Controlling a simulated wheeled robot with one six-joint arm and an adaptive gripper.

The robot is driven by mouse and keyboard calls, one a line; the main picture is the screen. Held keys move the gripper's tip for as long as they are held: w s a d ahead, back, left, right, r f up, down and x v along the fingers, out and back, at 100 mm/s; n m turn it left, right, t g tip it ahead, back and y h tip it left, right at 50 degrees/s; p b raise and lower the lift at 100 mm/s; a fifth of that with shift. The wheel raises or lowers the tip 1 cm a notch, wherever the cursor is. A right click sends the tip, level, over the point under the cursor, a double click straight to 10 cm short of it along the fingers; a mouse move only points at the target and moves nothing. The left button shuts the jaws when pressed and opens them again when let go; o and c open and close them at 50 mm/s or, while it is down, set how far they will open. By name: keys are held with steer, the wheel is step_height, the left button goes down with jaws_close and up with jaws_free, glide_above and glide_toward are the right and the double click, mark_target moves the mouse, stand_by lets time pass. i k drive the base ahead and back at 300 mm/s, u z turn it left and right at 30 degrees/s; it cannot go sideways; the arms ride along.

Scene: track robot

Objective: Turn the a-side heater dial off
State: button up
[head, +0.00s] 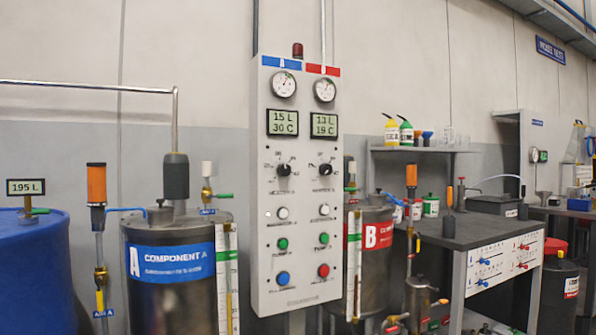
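The a-side heater dial (284,170) is a black knob on the left half of a tall grey control panel (262,245), under the blue A label (283,63). Small markings surround it, too small to read. Its pointer seems to lean to the upper right, but the exact setting is unclear. A matching B-side dial (325,170) sits to its right under a red label. The A display (283,122) above the dial reads 15 L and 30 C. My gripper is not in view.
Below the dials are white, green, blue and red buttons. The Component A tank (170,300) and a blue drum (35,270) stand left of the panel. The B tank (375,280) and a dark workbench (480,228) stand right. The panel's front face is unobstructed.

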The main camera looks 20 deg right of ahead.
mark_target(283, 169)
steer(key=k, duration=0.15)
steer(key=u, duration=1.3)
steer(key=i, duration=1.05)
steer(key=z, duration=1.35)
